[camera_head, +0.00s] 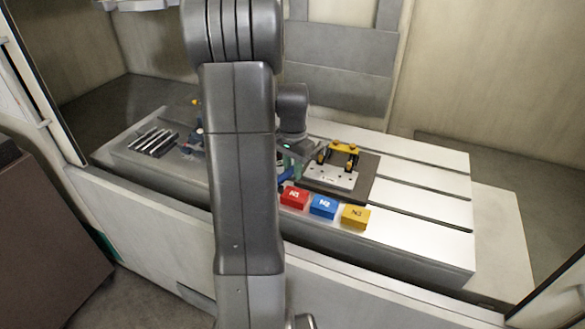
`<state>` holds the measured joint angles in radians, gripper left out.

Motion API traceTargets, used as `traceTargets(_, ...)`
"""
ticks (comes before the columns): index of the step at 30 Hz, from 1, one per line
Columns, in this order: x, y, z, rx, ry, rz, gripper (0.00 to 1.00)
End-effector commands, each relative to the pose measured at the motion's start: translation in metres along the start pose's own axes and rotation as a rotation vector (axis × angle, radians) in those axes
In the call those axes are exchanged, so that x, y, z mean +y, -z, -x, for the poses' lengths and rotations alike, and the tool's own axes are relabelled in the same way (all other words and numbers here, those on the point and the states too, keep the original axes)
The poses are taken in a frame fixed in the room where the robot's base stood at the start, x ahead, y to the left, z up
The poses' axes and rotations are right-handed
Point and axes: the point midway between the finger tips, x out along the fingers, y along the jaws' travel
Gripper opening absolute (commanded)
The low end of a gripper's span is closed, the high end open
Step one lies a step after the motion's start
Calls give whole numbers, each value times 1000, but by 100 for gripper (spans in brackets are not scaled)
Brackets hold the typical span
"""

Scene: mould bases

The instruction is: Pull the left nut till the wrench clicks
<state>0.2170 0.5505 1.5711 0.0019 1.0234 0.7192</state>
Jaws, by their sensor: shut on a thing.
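My gripper (294,162) is just right of my arm's large grey link, at the left end of the mould base, and is small and partly hidden. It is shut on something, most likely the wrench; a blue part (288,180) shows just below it.
Red (294,196), blue (323,207) and yellow (355,217) labelled blocks stand along the front of the slotted table (420,232). The table's right side is clear. My arm link hides the middle left.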

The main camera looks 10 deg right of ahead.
Motion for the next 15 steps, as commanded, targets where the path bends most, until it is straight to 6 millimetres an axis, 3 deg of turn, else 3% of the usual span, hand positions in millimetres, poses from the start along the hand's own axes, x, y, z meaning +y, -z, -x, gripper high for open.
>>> traceTargets(15, 0, 1, 34, 4, 1, 0, 0)
